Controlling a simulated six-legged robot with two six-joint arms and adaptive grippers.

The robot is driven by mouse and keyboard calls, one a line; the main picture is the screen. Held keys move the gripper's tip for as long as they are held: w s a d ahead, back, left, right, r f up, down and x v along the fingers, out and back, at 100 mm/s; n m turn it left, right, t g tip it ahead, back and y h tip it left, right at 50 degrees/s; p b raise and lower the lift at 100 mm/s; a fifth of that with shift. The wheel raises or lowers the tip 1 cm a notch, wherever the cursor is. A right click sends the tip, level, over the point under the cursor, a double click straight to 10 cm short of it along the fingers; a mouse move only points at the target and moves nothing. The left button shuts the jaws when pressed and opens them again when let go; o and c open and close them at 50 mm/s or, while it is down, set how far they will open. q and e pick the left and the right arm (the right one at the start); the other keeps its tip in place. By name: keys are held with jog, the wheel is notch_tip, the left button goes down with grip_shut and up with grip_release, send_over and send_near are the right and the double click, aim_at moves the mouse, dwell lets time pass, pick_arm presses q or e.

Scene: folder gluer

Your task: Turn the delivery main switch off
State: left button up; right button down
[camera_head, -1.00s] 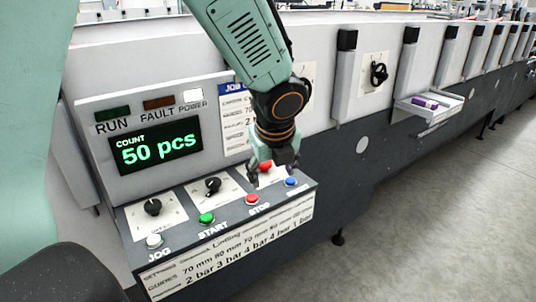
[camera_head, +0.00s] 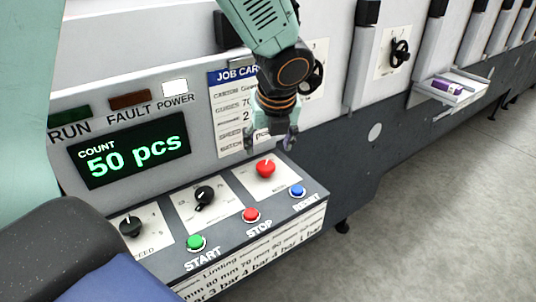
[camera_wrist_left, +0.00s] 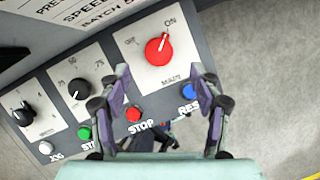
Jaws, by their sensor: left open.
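The main switch is a red rotary knob (camera_head: 265,168) on a white plate at the right end of the sloped control panel (camera_head: 225,228). In the left wrist view the red knob (camera_wrist_left: 158,50) has OFF and ON marks above it, and its white pointer line aims at ON. My left gripper (camera_head: 270,143) is open and empty, pointing down just above and behind the knob in the head view. In the wrist view its fingers (camera_wrist_left: 160,84) straddle the space below the knob, apart from it. My right gripper is not in view.
A red STOP button (camera_head: 251,215), a blue button (camera_head: 297,191) and a green START button (camera_head: 196,243) sit in front. Black knobs (camera_head: 204,197) are to the left. The display (camera_head: 130,157) reads 50 pcs. A job card (camera_head: 230,115) hangs behind.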

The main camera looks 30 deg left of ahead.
aim_at(266, 166)
pick_arm(q)
jog(key=b+x, duration=0.1)
jog(key=x, duration=0.2)
jog(key=b+x, duration=0.2)
jog(key=x, duration=0.2)
jog(key=shift+s+d+f, duration=0.1)
jog(key=shift+d, duration=0.1)
jog(key=shift+s+a+f, duration=0.1)
jog(key=shift+a+f, duration=0.05)
jog(key=shift+s, duration=0.45)
jog(key=shift+d+r, duration=0.2)
jog(key=shift+r, duration=0.05)
jog(key=shift+w+f, duration=0.2)
jog(key=shift+w, duration=0.3)
jog(key=shift+c, duration=0.9)
jog(key=shift+w+a+f, duration=0.1)
jog(key=shift+a+f, duration=0.05)
jog(key=shift+c, duration=1.4)
jog(key=shift+s, duration=0.3)
jog(key=c, duration=0.6)
jog(key=shift+c, duration=0.3)
